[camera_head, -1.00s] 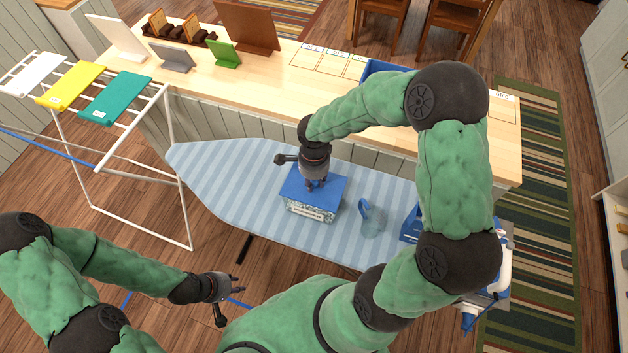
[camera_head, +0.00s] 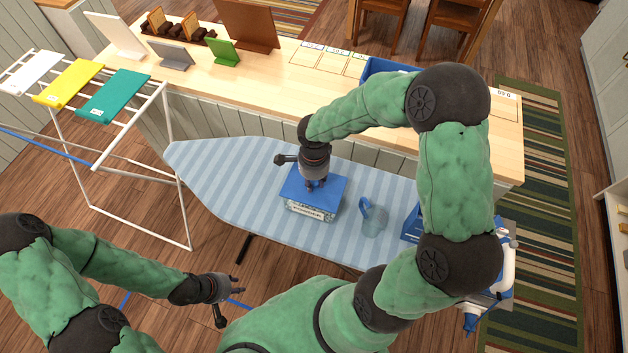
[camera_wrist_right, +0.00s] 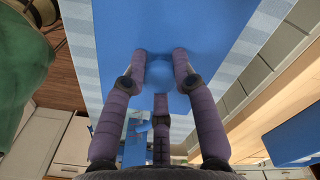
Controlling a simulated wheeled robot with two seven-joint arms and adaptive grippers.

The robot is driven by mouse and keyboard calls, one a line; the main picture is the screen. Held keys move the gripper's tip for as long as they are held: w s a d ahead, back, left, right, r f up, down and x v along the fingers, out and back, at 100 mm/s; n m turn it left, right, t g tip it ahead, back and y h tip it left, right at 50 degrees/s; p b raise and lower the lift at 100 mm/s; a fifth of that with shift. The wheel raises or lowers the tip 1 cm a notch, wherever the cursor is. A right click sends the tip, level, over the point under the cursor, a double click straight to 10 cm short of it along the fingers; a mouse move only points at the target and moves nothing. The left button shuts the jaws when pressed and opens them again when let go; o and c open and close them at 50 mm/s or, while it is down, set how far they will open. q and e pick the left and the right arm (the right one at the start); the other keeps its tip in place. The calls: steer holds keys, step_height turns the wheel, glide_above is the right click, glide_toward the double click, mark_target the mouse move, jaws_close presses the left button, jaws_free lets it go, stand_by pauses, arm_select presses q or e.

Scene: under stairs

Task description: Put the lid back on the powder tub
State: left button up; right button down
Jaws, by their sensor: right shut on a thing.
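The blue lid (camera_head: 328,195) lies flat over the powder tub (camera_head: 311,212), a patterned box with a white label on the striped ironing board (camera_head: 235,185). My right gripper (camera_head: 316,186) points down at the lid's middle. In the right wrist view its fingers close around a round blue knob on the lid (camera_wrist_right: 200,30). The lid covers the tub's opening. I cannot tell whether its rim is fully seated all round. My left gripper (camera_head: 238,284) is empty, with its fingers apart, off the board's near side.
A clear blue-handled jug (camera_head: 373,220) stands right of the tub, with a blue container (camera_head: 411,224) beyond it. A wooden counter (camera_head: 270,75) runs behind the board. A drying rack (camera_head: 160,110) stands at left. The board's left end is clear.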

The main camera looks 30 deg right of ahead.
steer(key=c, duration=0.9)
jaws_free()
steer(key=o, duration=0.5)
steer(key=shift+r+p, duration=1.7)
steer(key=shift+r, duration=1.3)
